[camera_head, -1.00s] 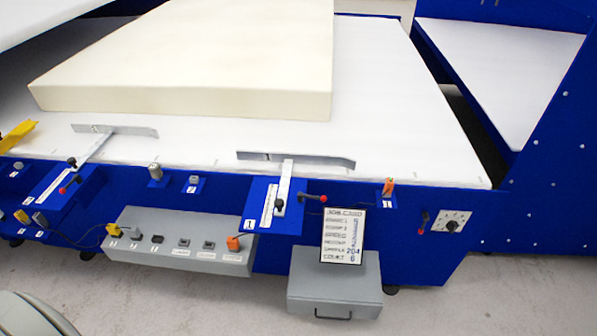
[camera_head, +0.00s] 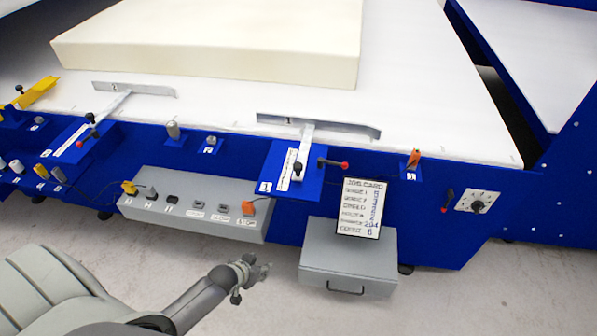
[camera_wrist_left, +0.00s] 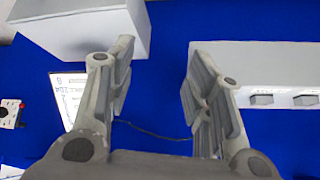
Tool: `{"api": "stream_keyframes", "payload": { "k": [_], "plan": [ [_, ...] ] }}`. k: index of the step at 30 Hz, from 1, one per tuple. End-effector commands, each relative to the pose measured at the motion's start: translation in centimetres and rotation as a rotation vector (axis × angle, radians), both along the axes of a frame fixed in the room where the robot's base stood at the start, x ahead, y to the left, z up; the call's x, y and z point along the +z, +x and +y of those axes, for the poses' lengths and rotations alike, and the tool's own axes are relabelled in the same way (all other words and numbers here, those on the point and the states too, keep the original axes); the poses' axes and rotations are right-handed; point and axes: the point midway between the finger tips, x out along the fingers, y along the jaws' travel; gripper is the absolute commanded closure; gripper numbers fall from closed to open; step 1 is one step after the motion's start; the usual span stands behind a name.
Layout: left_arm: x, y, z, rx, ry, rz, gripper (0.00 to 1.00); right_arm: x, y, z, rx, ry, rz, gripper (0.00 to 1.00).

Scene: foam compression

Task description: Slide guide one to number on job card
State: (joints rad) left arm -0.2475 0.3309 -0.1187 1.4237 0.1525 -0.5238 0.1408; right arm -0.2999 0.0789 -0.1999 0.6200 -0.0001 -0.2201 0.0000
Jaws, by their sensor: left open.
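Guide one is a grey metal fence (camera_head: 345,129) on the white table top, with a bar running back over a blue bracket (camera_head: 270,165) labelled 1. The bracket carries a white scale strip, a black knob (camera_head: 298,168) and a red-tipped lever (camera_head: 333,163). The job card (camera_head: 361,208) stands upright on a grey box; its handwritten numbers are too small to read surely. My left gripper (camera_head: 258,272) is open and empty, in front of the bench, below the bracket and left of the box. In the left wrist view its fingers (camera_wrist_left: 160,90) are spread, with the card partly visible at left.
A cream foam block (camera_head: 215,45) lies on the white table. A second guide (camera_head: 135,89) is to the left. A grey control box (camera_head: 190,205) with a cable and the grey drawer box (camera_head: 347,260) flank the space before my gripper. A dial (camera_head: 477,202) is at right.

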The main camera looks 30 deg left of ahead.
Motion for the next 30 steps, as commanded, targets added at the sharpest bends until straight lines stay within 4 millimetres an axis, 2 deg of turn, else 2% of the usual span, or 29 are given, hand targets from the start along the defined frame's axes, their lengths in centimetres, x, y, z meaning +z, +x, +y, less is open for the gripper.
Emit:
{"api": "stream_keyframes", "payload": {
  "k": [1, 4, 6, 10, 12, 15, 18, 20, 23, 30],
  "plan": [
    [2.5, 2.6, 0.2, -0.007, -0.004, -0.065, 0.53, -1.3, 0.0, 0.0, 0.0, 0.0, 0.0, 0.6],
    [8.3, 6.2, 0.0, -0.02, -0.022, -0.169, 0.53, -2.5, 0.0, -0.1, 0.0, -0.001, 0.0, 0.6],
    [12.3, 7.9, -0.6, -0.036, -0.036, -0.234, 0.53, -3.2, 0.0, -0.1, 0.0, -0.001, 0.0, 0.6],
    [18.0, 9.5, -1.8, -0.067, -0.055, -0.322, 0.53, -4.1, 0.0, -0.1, 0.001, -0.001, 0.0, 0.6],
    [21.9, 11.5, -1.2, -0.079, -0.065, -0.412, 0.53, -4.5, 0.0, -0.1, 0.001, -0.001, 0.0, 0.6],
    [25.6, 12.9, -1.2, -0.096, -0.087, -0.497, 0.53, -4.8, 0.0, -0.2, 0.001, -0.002, 0.001, 0.6],
    [27.4, 13.6, -1.2, -0.103, -0.099, -0.536, 0.53, -4.9, 0.0, -0.2, 0.001, -0.003, 0.0, 0.6],
    [27.6, 13.9, -1.3, -0.104, -0.103, -0.543, 0.53, -4.9, 0.0, -0.2, 0.001, -0.003, 0.0, 0.6],
    [27.3, 14.9, -1.3, -0.102, -0.104, -0.544, 0.53, -4.8, 0.0, -0.2, 0.001, -0.003, -0.001, 0.6],
    [25.8, 18.8, -1.8, -0.103, -0.104, -0.545, 0.53, -4.8, 0.0, -0.2, 0.001, -0.002, 0.001, 0.6]
  ]
}}
